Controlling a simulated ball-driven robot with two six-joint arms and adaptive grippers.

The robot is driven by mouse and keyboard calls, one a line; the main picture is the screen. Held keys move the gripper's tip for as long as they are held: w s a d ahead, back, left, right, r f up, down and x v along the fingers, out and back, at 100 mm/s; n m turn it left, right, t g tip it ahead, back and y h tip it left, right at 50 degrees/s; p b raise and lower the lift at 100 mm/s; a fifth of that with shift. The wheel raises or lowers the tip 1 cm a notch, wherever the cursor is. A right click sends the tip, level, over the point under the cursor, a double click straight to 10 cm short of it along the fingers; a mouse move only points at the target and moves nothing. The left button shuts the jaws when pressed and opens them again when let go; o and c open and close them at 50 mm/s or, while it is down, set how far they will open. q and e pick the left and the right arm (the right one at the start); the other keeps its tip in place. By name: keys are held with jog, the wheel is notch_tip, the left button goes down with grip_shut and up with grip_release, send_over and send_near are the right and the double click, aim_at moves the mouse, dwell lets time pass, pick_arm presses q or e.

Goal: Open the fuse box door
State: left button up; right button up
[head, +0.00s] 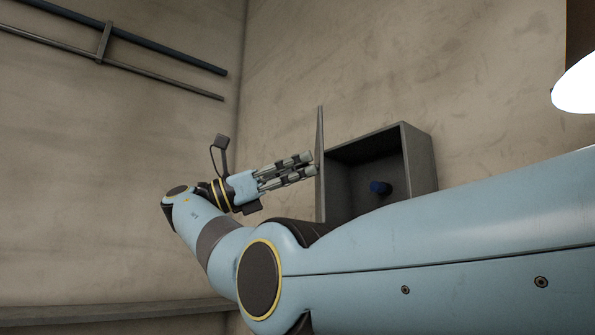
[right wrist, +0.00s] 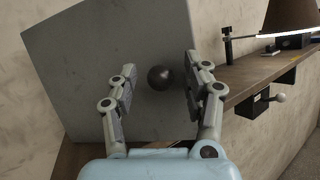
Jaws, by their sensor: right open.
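In the right wrist view the door (right wrist: 95,40) is a flat grey panel with a dark round knob (right wrist: 160,78). My right gripper (head: 311,164) is open at the door's left face; in the right wrist view its fingers (right wrist: 161,66) lie either side of the knob. I cannot tell whether they touch it. My left gripper is out of view.
A wooden shelf (right wrist: 245,76) with a lamp (right wrist: 292,18) runs along the wall in the right wrist view. A small dark box with a pale knob (right wrist: 280,97) is under it. Rails (head: 130,38) run along the left wall.

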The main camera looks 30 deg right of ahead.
notch_tip(320, 180, up, 10)
jog(key=shift+f, duration=0.15)
dwell(0.3)
